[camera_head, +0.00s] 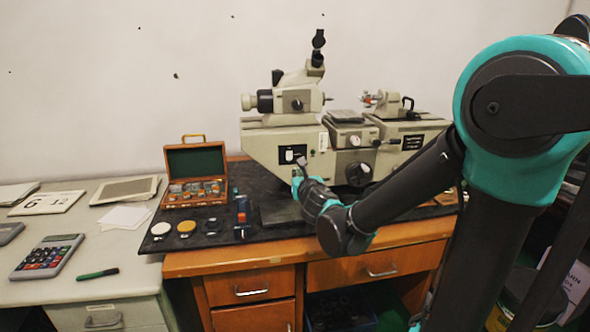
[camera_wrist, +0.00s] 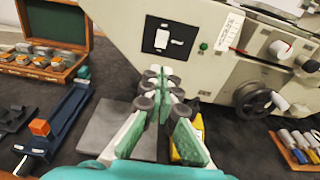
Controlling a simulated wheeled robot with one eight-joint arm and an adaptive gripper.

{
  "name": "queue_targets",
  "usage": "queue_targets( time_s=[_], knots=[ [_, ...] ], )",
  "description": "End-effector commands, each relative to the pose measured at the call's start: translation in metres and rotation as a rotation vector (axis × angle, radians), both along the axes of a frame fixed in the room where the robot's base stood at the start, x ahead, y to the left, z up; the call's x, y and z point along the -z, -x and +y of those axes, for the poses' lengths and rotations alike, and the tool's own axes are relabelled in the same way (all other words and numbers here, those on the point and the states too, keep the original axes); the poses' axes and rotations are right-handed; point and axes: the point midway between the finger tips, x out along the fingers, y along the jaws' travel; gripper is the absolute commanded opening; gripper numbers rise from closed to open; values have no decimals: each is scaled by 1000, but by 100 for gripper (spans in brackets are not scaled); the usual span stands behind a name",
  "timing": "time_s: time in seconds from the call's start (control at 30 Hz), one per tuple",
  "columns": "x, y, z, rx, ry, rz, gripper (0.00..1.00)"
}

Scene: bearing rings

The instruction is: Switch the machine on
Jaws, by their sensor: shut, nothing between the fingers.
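The machine (camera_head: 262,148) is a large beige instrument with an eyepiece head, standing on the dark mat at the back of the wooden desk. On its front is a black switch panel (camera_head: 292,154) with white parts. In the wrist view the panel (camera_wrist: 168,37) shows a white rocker-like piece and a small white mark, with a green lamp (camera_wrist: 203,46) to its right. My gripper (camera_head: 301,168) is just in front of and below the panel. In the wrist view my gripper (camera_wrist: 160,78) is shut and empty, its tips below the panel. I cannot tell whether they touch the machine.
An open wooden case (camera_head: 196,175) of small parts stands left of the machine. A blue stand with an orange block (camera_wrist: 40,127) is left of my gripper. A grey plate (camera_wrist: 104,130) and a yellow object (camera_wrist: 186,148) lie below it. Knobs (camera_wrist: 254,100) project at right.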

Motion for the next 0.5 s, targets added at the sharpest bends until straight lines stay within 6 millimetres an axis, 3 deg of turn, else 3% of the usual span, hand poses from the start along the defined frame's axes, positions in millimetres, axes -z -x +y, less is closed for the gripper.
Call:
queue_targets(
  time_s=[0.5],
  knots=[
    [11, -82, 23, 2, -1, 0, 0]
  ],
)
